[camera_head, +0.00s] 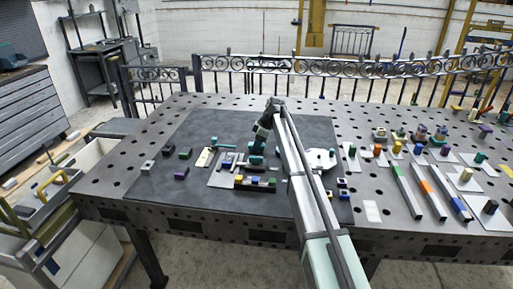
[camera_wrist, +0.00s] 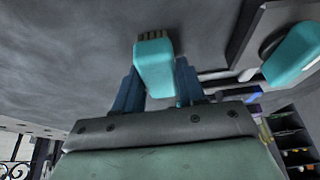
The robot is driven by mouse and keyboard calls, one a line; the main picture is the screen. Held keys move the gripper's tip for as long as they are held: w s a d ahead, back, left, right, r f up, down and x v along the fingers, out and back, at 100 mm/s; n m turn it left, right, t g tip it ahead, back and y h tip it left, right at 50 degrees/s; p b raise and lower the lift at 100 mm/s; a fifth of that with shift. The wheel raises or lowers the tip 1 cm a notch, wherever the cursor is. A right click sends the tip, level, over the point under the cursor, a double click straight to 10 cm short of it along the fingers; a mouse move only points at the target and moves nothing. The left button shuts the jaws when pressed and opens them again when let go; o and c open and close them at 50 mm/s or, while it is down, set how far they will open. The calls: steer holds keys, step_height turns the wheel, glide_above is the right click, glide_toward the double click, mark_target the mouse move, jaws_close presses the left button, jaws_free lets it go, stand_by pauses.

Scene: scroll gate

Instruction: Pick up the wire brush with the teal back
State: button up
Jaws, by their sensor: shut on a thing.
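The wire brush with the teal back (camera_wrist: 155,66) is between the two blue fingers of my gripper (camera_wrist: 158,88) in the wrist view. Its tan bristles show at the far end, against the dark mat. My gripper is shut on it. In the head view my gripper (camera_head: 257,156) is over the dark mat, left of my pale arm link. The brush is too small there to tell from the gripper. I cannot tell whether the brush touches the mat.
Another teal-topped thing (camera_wrist: 293,55) is to the right in the wrist view. A compartmented holder (camera_head: 255,184) with coloured pieces is near my gripper. A white disc (camera_head: 320,159) lies to the right. Small blocks and coloured bars (camera_head: 433,194) fill the table's right side. The mat's (camera_head: 185,125) back left is clear.

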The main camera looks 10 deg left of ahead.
step_height(320, 180, up, 10)
stand_by(0.6)
